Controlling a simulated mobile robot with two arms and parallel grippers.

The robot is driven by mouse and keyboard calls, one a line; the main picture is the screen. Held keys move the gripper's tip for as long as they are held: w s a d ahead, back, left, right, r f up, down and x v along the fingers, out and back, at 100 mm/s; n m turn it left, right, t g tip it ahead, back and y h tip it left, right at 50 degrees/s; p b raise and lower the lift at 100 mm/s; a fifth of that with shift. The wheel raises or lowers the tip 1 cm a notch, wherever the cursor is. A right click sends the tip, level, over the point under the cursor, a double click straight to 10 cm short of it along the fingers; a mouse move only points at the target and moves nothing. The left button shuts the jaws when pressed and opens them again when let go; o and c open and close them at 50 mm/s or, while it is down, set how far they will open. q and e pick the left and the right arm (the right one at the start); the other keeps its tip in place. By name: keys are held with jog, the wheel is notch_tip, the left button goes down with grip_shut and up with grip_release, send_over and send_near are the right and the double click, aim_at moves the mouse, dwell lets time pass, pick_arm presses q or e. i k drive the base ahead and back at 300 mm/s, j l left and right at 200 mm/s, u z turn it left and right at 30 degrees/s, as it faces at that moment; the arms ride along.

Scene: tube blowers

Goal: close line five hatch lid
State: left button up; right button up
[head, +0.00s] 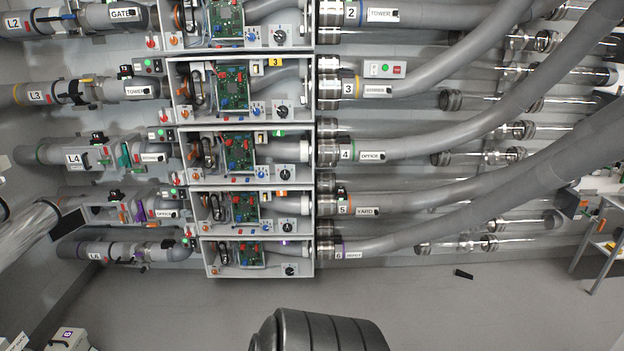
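Line five's row lies second from the bottom, with a "5" plate (343,210) and a "YARD" plate (366,211) on its right-hand pipe. Its left-hand pipe carries an "OFFICE" plate (166,213). A boxy grey hatch section (104,214) on that pipe shows an open face with orange and purple parts. A dark flat panel (68,224) is at its left end; I cannot tell whether it is the lid. Neither of my grippers shows in the head view.
Line four's pipe (52,156) runs above and line six's pipe (118,250) below. Open cabinets (244,230) with circuit boards stand to the right. A small black object (464,274) lies on clear floor. A bench (603,243) stands at far right.

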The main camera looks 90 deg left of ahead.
aim_at(76, 218)
jog(key=u, duration=0.5)
jog(key=l+u, duration=0.1)
jog(key=u, duration=0.85)
jog(key=l+u, duration=0.15)
jog(key=u, duration=0.8)
jog(key=l+u, duration=0.1)
jog(key=u, duration=0.4)
